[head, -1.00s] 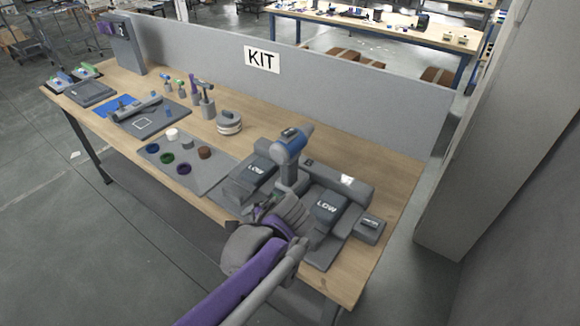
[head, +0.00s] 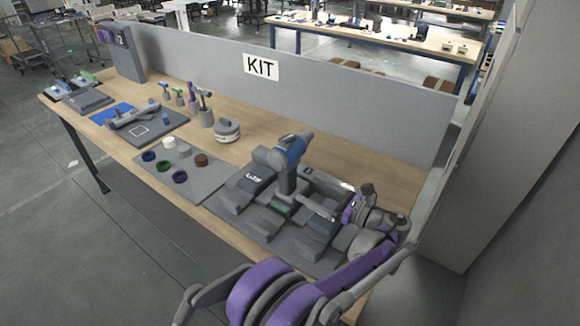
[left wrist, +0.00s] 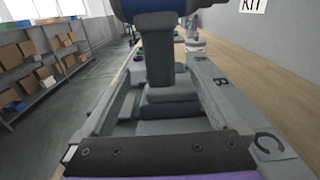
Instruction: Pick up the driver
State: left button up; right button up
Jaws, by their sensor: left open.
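The driver (head: 290,155) stands upright on the grey mat at the near right part of the bench, with a blue and grey body on top and a dark grey handle. In the left wrist view its handle (left wrist: 160,50) rises straight ahead, with its foot low between my fingers and the blue body cut off at the top. My left gripper (head: 308,187) comes from the right of the driver and is open, its two fingers pointing at the handle from either side. I cannot tell whether either finger touches it. My right gripper is not in view.
A grey block marked LOW (head: 255,178) sits left of the driver on the mat (head: 225,200). A round stack (head: 227,130) and a tray with coloured rings (head: 165,178) lie further left. The grey KIT panel (head: 350,95) stands behind along the bench.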

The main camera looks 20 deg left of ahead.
aim_at(294, 180)
pick_arm(q)
jog(key=x, duration=0.3)
jog(key=shift+w+a+f, duration=0.1)
jog(key=shift+w+a, duration=0.2)
jog(key=shift+a, duration=0.05)
jog(key=p+x, duration=0.1)
jog(key=x, duration=0.4)
jog(key=shift+s+a, duration=0.1)
jog(key=shift+a, duration=0.05)
jog(key=shift+s, duration=0.1)
jog(key=shift+c, duration=1.4)
grip_shut()
jog(key=shift+r, duration=0.2)
